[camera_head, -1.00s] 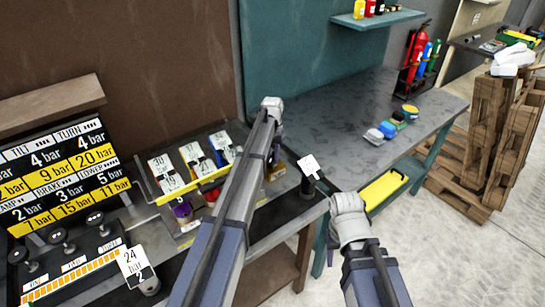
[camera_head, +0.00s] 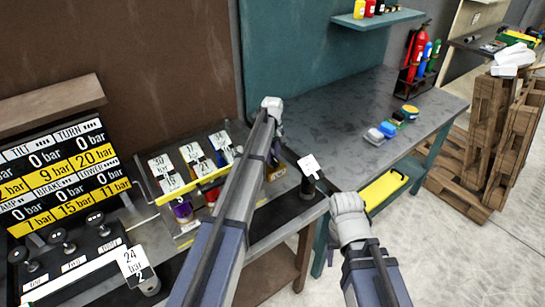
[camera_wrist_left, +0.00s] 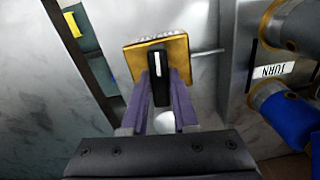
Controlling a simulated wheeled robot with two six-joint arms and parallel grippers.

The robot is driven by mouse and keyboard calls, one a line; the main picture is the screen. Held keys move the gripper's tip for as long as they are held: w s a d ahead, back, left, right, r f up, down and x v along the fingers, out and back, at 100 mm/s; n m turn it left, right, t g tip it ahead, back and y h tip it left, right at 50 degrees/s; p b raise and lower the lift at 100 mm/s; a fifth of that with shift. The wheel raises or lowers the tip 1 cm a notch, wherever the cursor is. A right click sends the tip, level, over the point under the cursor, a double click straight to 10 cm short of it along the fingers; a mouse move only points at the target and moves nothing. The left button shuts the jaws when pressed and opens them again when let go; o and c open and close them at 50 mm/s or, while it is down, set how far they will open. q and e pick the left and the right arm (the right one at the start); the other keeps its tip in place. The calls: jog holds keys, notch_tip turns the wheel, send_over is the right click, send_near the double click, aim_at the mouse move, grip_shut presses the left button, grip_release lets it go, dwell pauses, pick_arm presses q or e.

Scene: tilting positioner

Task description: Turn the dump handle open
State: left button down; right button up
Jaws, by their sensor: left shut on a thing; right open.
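In the left wrist view the dump handle (camera_wrist_left: 160,82) is a black bar with a white line, on a square yellow plate (camera_wrist_left: 178,48). My left gripper (camera_wrist_left: 160,95) is shut on it, with a purple finger on each side. The plate's lettering is too small to read.
A gauge board (camera_head: 60,170) at the left shows 0 bar in its white readings. A black post with a white tag (camera_head: 309,165) is near my right arm. The grey workbench (camera_head: 330,115) behind is mostly clear.

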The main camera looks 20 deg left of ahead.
pick_arm(q)
jog(key=shift+n, duration=0.6)
jog(key=c, duration=0.7)
grip_release()
notch_tip(320, 180, up, 8)
jog(key=p, duration=0.8)
jog(key=shift+f, duration=0.1)
